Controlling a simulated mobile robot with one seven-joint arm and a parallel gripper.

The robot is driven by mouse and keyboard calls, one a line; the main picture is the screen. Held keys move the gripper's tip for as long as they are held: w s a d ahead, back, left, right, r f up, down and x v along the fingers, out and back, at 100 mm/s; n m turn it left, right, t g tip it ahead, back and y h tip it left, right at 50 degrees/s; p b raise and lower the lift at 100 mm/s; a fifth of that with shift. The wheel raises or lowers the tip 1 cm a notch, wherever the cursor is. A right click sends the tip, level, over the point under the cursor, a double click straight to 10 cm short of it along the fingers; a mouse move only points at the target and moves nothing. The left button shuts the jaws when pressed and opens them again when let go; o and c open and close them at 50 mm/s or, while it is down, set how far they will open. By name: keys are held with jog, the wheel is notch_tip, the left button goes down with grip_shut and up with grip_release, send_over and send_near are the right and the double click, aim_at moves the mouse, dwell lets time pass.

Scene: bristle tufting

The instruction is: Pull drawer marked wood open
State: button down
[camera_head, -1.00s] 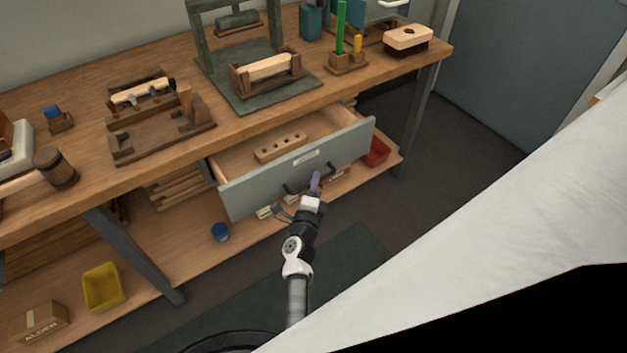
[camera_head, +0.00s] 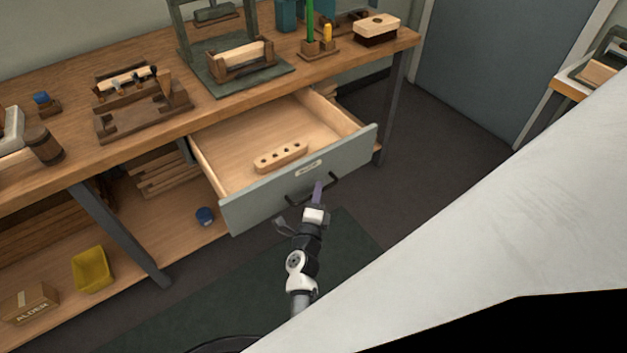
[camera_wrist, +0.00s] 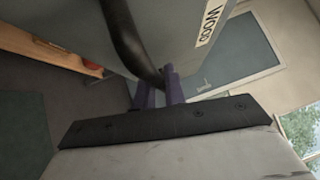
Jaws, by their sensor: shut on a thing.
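The grey-fronted drawer (camera_head: 255,205) stands well out from under the workbench. Inside it lies a light wooden block with several holes (camera_head: 281,155). A label (camera_head: 309,169) sits on its front; in the wrist view the label reads WOOD (camera_wrist: 209,22). The dark bar handle (camera_head: 333,180) is on the front below the label. My gripper (camera_head: 318,190) is at the handle, and in the wrist view its purple fingers (camera_wrist: 158,90) are shut around the dark handle bar (camera_wrist: 125,38). The fingertips are partly hidden by the handle.
The workbench top (camera_head: 70,115) carries a mallet, wooden jigs, a green-grey press stand (camera_head: 240,75) and a brush block (camera_head: 377,29). A yellow bin (camera_head: 92,270) and a blue cup (camera_head: 205,215) are on the lower shelf. Open floor lies in front of the drawer.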

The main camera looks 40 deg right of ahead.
jog(key=shift+s, duration=0.55)
jog(key=c, duration=1.5)
grip_release()
jog(key=shift+a, duration=0.1)
